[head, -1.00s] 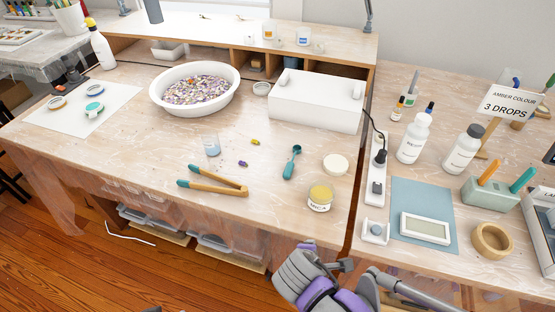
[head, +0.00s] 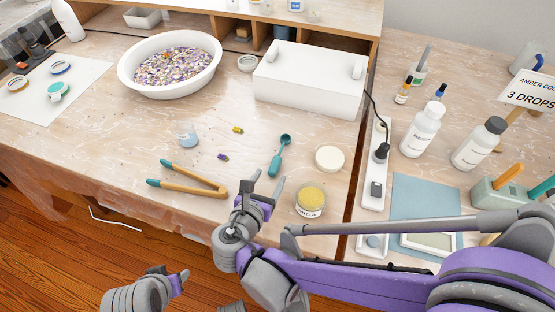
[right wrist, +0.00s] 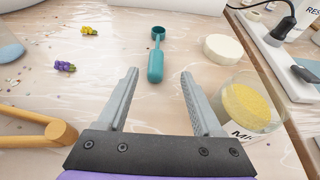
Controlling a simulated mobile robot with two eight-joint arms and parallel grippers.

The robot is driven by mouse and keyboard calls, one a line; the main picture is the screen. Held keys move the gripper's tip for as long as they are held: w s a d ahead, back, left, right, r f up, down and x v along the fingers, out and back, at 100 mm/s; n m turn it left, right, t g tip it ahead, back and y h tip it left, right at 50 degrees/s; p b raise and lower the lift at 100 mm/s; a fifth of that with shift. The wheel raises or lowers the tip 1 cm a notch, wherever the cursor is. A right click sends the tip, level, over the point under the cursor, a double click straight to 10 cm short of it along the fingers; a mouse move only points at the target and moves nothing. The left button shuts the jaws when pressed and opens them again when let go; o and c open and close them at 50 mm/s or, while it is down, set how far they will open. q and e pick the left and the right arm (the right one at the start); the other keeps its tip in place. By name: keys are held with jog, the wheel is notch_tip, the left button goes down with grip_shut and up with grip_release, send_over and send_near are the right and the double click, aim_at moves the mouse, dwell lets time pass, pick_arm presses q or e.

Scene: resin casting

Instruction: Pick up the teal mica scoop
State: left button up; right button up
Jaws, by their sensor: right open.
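The teal mica scoop (head: 276,163) lies on the table, its round bowl away from me and its handle toward me. It also shows in the right wrist view (right wrist: 155,66). My right gripper (head: 267,182) is open and empty. Its fingertips are just short of the handle's near end in the head view. In the right wrist view the handle lies ahead, in line with the gap between the fingers. My left gripper (head: 182,278) is low at the bottom left, away from the table top; its jaw opening is not clear.
A mica jar (head: 311,200) stands close to the right finger, with a white lid (head: 329,158) behind it. Wooden tongs (head: 190,182) with teal tips lie left. A white box (head: 309,82) stands behind; a power strip (head: 374,190) lies right.

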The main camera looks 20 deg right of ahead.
aim_at(275, 164)
jog(key=x, duration=0.4)
jog(key=b+x, duration=0.1)
jog(key=x, duration=0.2)
jog(key=shift+w+b, duration=0.3)
jog(key=shift+w, duration=0.2)
grip_shut()
